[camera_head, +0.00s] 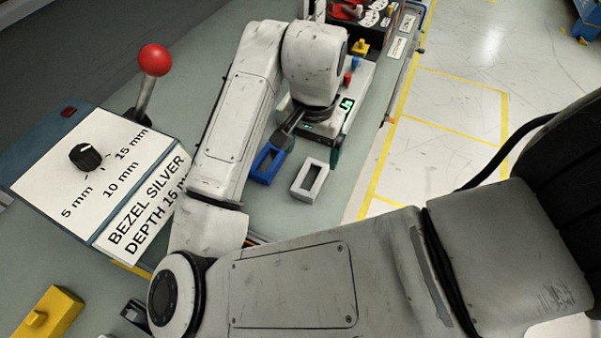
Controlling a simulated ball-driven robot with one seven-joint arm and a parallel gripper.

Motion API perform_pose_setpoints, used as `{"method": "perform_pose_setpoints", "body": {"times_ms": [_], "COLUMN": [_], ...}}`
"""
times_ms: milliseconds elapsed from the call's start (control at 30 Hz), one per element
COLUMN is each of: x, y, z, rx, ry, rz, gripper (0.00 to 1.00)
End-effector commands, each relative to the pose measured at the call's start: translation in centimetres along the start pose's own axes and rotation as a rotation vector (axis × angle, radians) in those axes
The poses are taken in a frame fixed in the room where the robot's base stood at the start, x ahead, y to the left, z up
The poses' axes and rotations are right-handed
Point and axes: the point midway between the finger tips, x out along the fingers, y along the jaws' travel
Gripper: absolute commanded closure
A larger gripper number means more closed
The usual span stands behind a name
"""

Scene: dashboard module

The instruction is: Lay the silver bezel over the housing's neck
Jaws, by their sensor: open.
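The silver bezel (309,181), a light grey rectangular frame, lies on the green bench just in front of my gripper. A blue bezel (267,163) of similar shape lies to its left. My gripper (311,141) is open, pointing down behind the two bezels. It looks empty, though my wrist covers part of it. A pale module (359,88) with green lit digits and small red and blue parts lies behind my gripper. I cannot make out the housing's neck; my arm may hide it.
A control box (40,173) at left has a knob (86,157) marked 5, 10 and 15 mm, a red-ball lever (154,62) and a sign (143,208) reading "BEZEL SILVER DEPTH 15 mm". A yellow block (50,312) is at lower left. Bench right of the silver bezel is clear.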

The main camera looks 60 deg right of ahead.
Motion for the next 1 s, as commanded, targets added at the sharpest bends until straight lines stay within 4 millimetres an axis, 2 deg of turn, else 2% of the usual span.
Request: {"method": "perform_pose_setpoints", "body": {"times_ms": [200,467,733,1000], "x": [3.3,5.1,8.8,9.6], "y": [0.0,-0.1,-0.2,-0.2], "z": [0.0,0.0,-0.1,-0.1], "rx": [-0.002,-0.002,-0.001,0.000], "ry": [-0.001,-0.001,0.000,0.001], "rz": [0.001,0.000,0.001,-0.001], "gripper": [0.11,0.11,0.11,0.11]}}
